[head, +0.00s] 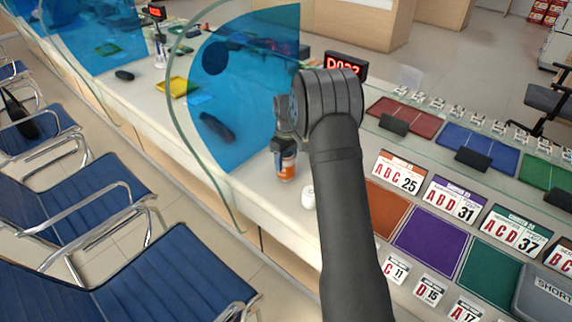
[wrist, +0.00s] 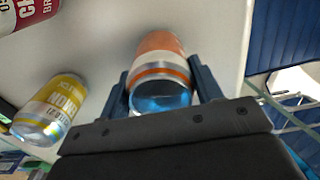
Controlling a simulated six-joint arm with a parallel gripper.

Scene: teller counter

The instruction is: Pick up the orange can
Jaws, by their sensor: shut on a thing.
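The orange can (head: 286,168) is at the counter's near edge in the head view, below my gripper (head: 283,147). In the wrist view the orange can (wrist: 160,68) sits between the two blue-grey fingers of my gripper (wrist: 162,85), with its silver end facing the camera. My gripper is shut on it. The can looks upright in the head view. I cannot tell whether its base touches the counter.
A blue-tinted screen (head: 240,70) rises beside my arm. A white object (head: 308,196) is close to the orange can. Coloured mats with cards (head: 397,172) lie to the right.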

